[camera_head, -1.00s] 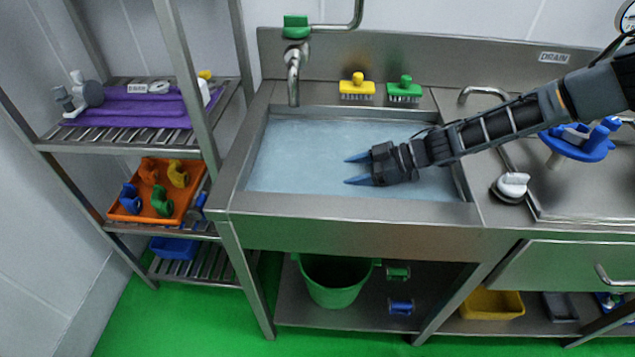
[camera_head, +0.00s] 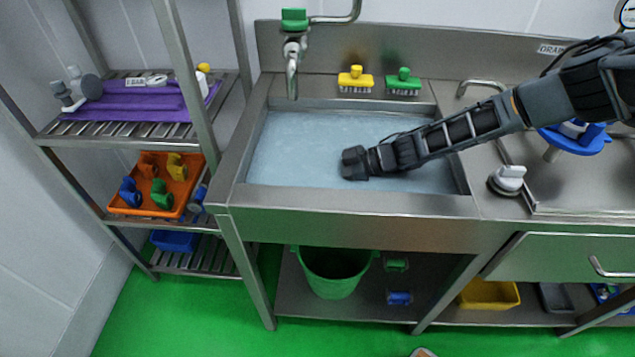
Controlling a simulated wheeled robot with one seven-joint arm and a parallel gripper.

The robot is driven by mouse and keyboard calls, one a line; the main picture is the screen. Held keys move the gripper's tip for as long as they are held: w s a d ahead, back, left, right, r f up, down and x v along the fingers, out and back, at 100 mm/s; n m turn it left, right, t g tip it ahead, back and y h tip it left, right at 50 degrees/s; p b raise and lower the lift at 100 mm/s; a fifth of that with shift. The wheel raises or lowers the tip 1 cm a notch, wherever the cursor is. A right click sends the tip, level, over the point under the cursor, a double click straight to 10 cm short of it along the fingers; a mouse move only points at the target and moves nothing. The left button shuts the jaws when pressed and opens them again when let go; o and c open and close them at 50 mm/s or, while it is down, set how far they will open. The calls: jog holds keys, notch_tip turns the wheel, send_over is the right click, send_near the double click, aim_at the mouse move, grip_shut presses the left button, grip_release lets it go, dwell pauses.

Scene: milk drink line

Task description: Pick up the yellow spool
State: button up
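The yellow spool (camera_head: 176,166) stands in the orange tray (camera_head: 190,210) on the middle shelf of the rack at left. It is at the tray's back right. An orange spool (camera_head: 148,164), a blue spool (camera_head: 130,192) and a green spool (camera_head: 160,193) share the tray. My gripper (camera_head: 354,164) is above the sink basin, well to the right of the tray and apart from it. Its blue fingers are hidden behind its dark body, so its opening does not show.
A rack post (camera_head: 188,85) and the sink's left rim (camera_head: 232,150) stand between my gripper and the tray. The purple tray (camera_head: 130,102) is on the shelf above. A tap (camera_head: 291,70) rises behind the basin.

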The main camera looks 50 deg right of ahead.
jog(key=c, duration=0.9)
grip_shut()
jog(key=shift+r, duration=0.1)
